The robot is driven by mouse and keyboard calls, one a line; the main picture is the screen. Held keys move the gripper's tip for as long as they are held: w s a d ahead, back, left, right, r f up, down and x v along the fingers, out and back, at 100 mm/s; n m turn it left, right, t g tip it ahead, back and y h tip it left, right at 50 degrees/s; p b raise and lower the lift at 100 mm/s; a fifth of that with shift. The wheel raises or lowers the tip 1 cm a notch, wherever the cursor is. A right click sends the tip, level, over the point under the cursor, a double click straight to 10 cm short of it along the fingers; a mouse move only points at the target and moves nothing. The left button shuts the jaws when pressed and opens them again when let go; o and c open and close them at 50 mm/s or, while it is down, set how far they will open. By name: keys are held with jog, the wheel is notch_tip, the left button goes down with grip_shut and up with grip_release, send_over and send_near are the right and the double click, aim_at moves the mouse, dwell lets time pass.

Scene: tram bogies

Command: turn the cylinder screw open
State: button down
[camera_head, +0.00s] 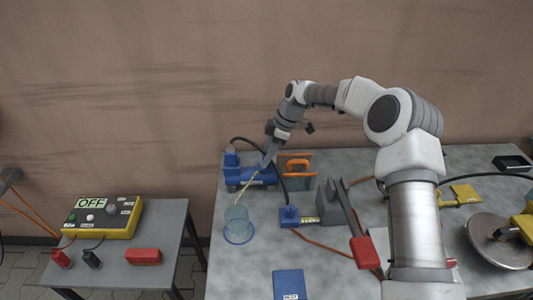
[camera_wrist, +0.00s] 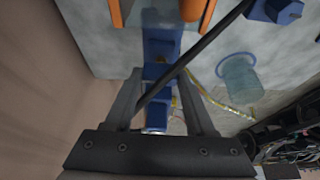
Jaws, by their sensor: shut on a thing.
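The blue cylinder unit (camera_head: 240,176) lies at the back left of the main table, with a blue upright part (camera_head: 232,159) at its left end. My gripper (camera_head: 267,161) reaches down to the unit's right part. In the wrist view, blue parts of the unit (camera_wrist: 157,105) show between the two fingers of my gripper (camera_wrist: 160,76). The gripper is shut on a part of this unit, apparently its screw. The screw itself is too small and too covered to make out clearly, and its turn position cannot be told.
A black hose (camera_wrist: 190,58) crosses close over the fingers. An orange-handled block (camera_head: 297,165) stands just right of the gripper. A clear blue-rimmed cup (camera_head: 238,228) and a yellow strip (camera_head: 246,184) are in front. A side table holds a control box (camera_head: 103,217) reading OFF.

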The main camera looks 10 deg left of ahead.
jog(key=shift+n, duration=0.3)
jog(key=shift+c, duration=1.2)
grip_release()
jog(key=p+v, duration=0.2)
jog(key=v, duration=1.5)
jog(key=shift+w+r, duration=0.2)
